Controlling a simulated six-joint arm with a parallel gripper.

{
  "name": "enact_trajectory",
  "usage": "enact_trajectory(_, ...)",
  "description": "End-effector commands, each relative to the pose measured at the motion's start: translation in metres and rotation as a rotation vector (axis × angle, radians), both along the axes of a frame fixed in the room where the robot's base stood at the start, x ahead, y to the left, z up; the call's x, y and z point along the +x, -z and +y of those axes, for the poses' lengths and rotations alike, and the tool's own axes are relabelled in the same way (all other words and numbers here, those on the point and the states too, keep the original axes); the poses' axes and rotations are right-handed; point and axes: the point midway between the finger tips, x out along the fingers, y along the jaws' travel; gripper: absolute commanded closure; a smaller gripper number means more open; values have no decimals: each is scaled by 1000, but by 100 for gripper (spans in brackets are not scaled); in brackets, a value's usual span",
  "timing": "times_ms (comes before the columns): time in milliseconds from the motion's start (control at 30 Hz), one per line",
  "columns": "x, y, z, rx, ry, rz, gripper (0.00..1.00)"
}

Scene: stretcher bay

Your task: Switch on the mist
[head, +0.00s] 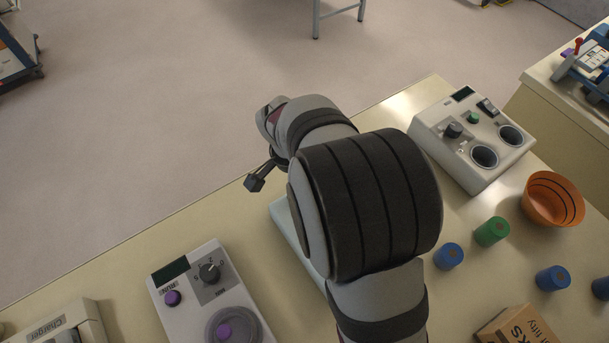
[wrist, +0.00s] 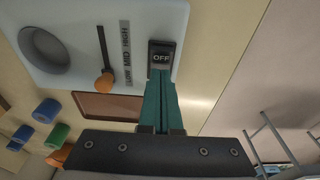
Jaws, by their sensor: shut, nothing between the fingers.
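In the wrist view a pale blue-white unit (wrist: 70,15) has a black rocker switch (wrist: 161,57) marked OFF. Beside the switch is a slider with an orange knob (wrist: 105,80) at the LOW end of its LOW, MID, HIGH scale. A round grey recess (wrist: 45,50) is at the left. My gripper (wrist: 160,76) is shut and empty, its teal fingertips right at the lower edge of the switch. I cannot tell whether they touch it. In the head view my arm covers most of the unit; only a pale edge (head: 283,222) shows, and the fingers are hidden.
A grey unit with two round wells (head: 440,130) stands right of my arm. An orange bowl (head: 540,212), a green cylinder (head: 491,232), several blue cylinders (head: 449,256) and a cardboard box (head: 517,328) are nearer. A purple-knobbed unit (head: 205,290) and a charger (head: 60,325) are at lower left.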

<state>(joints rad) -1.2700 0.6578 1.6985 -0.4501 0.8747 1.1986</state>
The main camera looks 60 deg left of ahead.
Motion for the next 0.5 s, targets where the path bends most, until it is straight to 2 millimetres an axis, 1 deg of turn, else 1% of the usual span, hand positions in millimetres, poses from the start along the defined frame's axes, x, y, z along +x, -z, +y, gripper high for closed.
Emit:
enact_trajectory(67, 2, -9, 1, 3, 1, -1, 100)
enact_trajectory(133, 4, -22, 1, 4, 1, -1, 100)
enact_trajectory(400, 14, -89, 1, 5, 1, -2, 100)
enact_trajectory(500, 17, -109, 1, 4, 1, -1, 100)
